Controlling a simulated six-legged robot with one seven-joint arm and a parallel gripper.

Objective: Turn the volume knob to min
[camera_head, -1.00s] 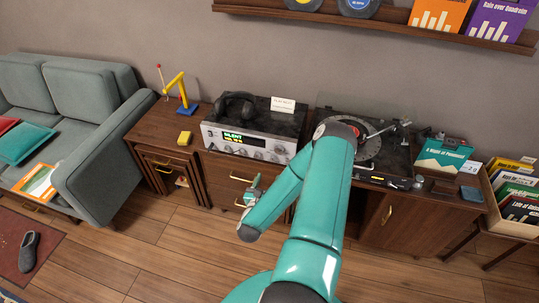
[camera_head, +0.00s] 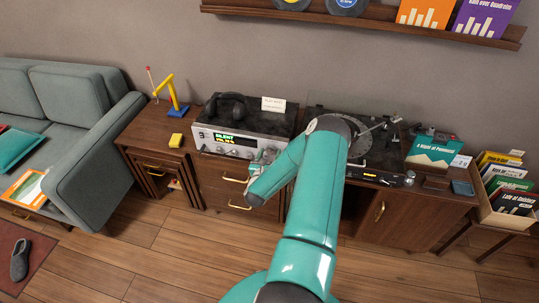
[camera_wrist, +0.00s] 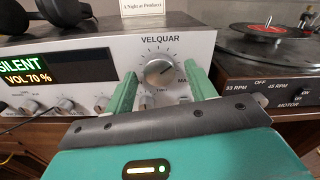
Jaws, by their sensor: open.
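The silver receiver (camera_head: 228,141) stands on the wooden cabinet in the head view, with black headphones on top. In the wrist view its front panel (camera_wrist: 207,45) is close ahead. The lit display (camera_wrist: 32,72) reads "SILENT" and "VOL 70 %". The large round volume knob (camera_wrist: 160,73) has tick marks around it and a partly covered "MAX" label at its lower right. My gripper (camera_wrist: 165,80) is open and empty, one green finger on each side of the knob's lower area; contact cannot be told. In the head view my gripper (camera_head: 262,160) is at the receiver's right front.
A turntable (camera_wrist: 270,45) stands right of the receiver. Small knobs (camera_wrist: 64,104) line the panel's lower edge. A yellow block (camera_head: 176,140) is on the cabinet's left. Open floor (camera_head: 165,255) lies in front.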

